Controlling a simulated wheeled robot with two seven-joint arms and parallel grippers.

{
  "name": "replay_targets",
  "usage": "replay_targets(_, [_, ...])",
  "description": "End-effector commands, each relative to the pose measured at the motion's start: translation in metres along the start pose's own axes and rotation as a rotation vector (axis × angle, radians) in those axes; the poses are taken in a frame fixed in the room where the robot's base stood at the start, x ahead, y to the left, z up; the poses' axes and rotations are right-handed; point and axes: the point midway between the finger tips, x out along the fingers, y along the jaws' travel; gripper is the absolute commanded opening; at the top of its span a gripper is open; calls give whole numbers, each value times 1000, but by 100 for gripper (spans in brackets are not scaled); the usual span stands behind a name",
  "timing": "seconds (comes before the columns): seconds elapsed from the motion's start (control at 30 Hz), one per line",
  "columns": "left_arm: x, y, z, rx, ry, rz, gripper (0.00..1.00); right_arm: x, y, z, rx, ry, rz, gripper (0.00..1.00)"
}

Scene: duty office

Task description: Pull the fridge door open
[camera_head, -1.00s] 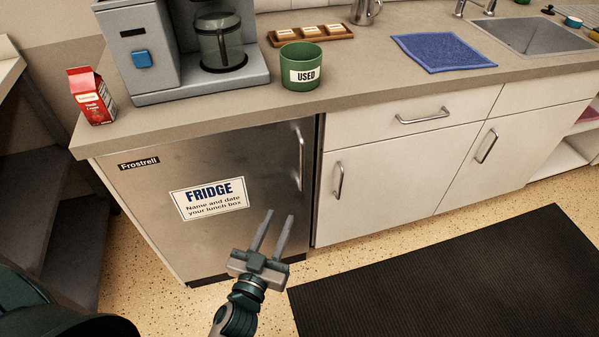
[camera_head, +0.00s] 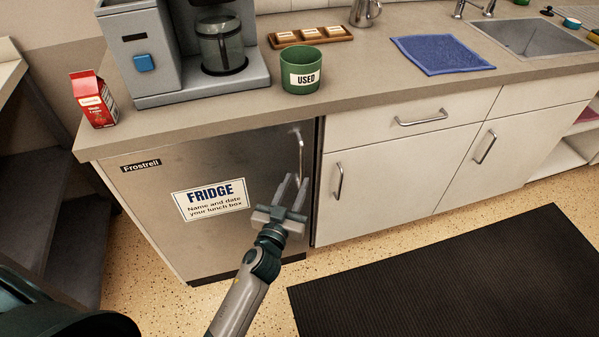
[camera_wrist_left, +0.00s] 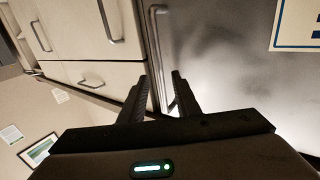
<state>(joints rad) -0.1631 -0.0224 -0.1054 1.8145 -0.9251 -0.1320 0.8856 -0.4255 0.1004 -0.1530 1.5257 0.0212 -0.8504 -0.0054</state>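The fridge door (camera_head: 165,240) is a grey metal panel under the left end of the counter, and it stands shut. It carries a white FRIDGE sign (camera_head: 210,199). Its upright bar handle (camera_head: 301,155) is near the right edge. My left gripper (camera_head: 296,179) is open and empty at the handle's lower end, fingers pointing up toward it. In the left wrist view the handle (camera_wrist_left: 156,40) runs down between the two open fingers. I cannot tell whether the fingers reach around the bar or touch it. My right gripper is not in view.
White cabinets with bar handles (camera_head: 338,180) adjoin the fridge on the right. A coffee machine (camera_head: 150,60), a red carton (camera_head: 95,100) and a green USED pot (camera_head: 301,70) stand on the counter above. A black mat (camera_head: 450,275) lies on otherwise clear floor.

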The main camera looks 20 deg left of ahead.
Motion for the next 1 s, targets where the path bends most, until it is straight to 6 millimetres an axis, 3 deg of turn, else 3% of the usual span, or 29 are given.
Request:
replay_targets(0.1, [19, 0, -2, 2, 2, 0, 29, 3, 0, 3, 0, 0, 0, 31])
replay_targets(0.3, [38, 0, 0, 1, 1, 0, 29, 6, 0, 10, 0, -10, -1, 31])
replay_targets(0.73, [44, 0, 0, 0, 0, 0, 29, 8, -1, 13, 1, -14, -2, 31])
replay_targets(0.87, [43, 0, 0, 0, 0, 0, 0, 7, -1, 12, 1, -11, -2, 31])
replay_targets(1.0, [43, 0, 0, 1, 0, 0, 0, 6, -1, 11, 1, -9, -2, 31])
